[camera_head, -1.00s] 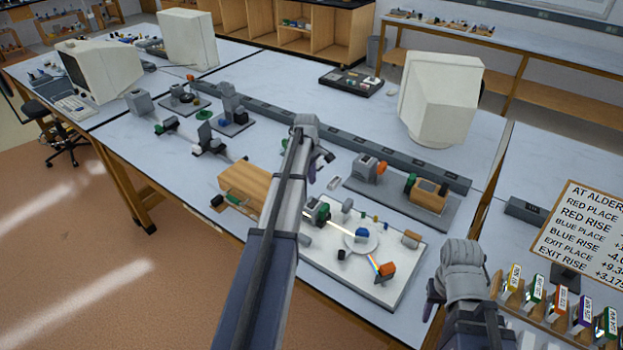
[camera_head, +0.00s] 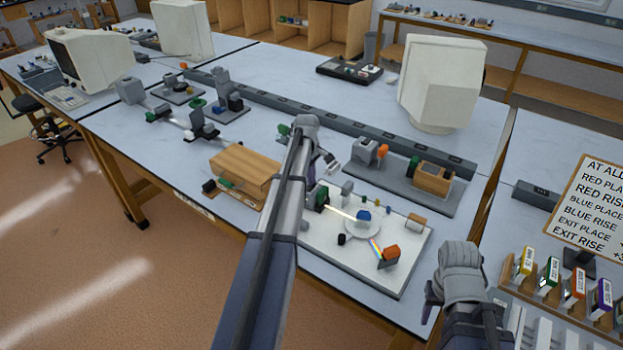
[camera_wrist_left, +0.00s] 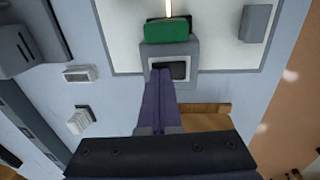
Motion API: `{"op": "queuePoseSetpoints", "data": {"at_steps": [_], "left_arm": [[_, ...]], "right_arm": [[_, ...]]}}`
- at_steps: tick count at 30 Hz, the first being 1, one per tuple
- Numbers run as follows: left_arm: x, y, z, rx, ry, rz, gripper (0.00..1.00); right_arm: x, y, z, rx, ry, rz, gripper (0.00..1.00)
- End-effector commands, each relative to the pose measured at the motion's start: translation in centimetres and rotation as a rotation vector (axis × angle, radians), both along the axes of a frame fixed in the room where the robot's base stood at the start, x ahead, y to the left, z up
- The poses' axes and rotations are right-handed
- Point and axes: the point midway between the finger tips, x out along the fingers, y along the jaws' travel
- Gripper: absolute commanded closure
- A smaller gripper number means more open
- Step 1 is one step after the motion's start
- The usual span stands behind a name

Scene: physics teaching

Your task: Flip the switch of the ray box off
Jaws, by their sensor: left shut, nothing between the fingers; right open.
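The ray box (camera_head: 318,198) is a small grey box with a green front on the white board (camera_head: 395,285). A bright beam leaves it toward a round disc (camera_head: 347,228) with a blue block. The left wrist view shows the ray box (camera_wrist_left: 200,52), its green front (camera_wrist_left: 167,31) and a dark switch (camera_wrist_left: 176,70) on its top. My left gripper (camera_wrist_left: 160,73) is shut and empty, its purple fingertips over or against the near-left edge of the switch; contact cannot be told. In the head view my left arm partly covers this area. My right gripper (camera_head: 428,308) is open and empty at the lower right.
A wooden box (camera_head: 245,170) stands left of my left arm. A grey base (camera_head: 395,195) with a wooden block lies behind right. Colored labelled cards (camera_head: 550,285) stand at right.

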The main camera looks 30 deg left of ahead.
Motion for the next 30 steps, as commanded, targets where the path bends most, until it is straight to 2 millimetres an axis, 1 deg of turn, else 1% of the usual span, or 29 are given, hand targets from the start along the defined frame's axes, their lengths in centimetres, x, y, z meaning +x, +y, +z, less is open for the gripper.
{"op": "queuePoseSetpoints", "data": {"at_steps": [4,7,9,16,25,30], "left_arm": [[0.0,0.0,-0.1,0.000,0.000,0.000,1.00],[0.2,0.0,-0.7,0.000,0.000,0.000,1.00],[0.2,0.0,-0.4,0.000,0.000,0.000,1.00],[0.0,-0.1,-0.4,-0.001,0.001,0.000,1.00],[-1.3,0.0,-0.1,-0.001,0.004,0.001,1.00],[-1.6,0.1,0.0,-0.001,0.002,0.001,1.00]], "right_arm": [[0.0,0.0,-0.1,0.000,0.000,0.000,0.50],[0.0,0.0,-0.7,0.000,0.000,0.000,0.50],[0.0,0.0,-0.4,0.000,0.000,0.000,0.50],[0.0,0.0,-0.3,0.000,0.000,0.000,0.50],[0.0,0.0,-0.1,0.000,0.000,0.000,0.50],[0.0,0.0,0.0,0.000,0.000,0.000,0.50]]}}
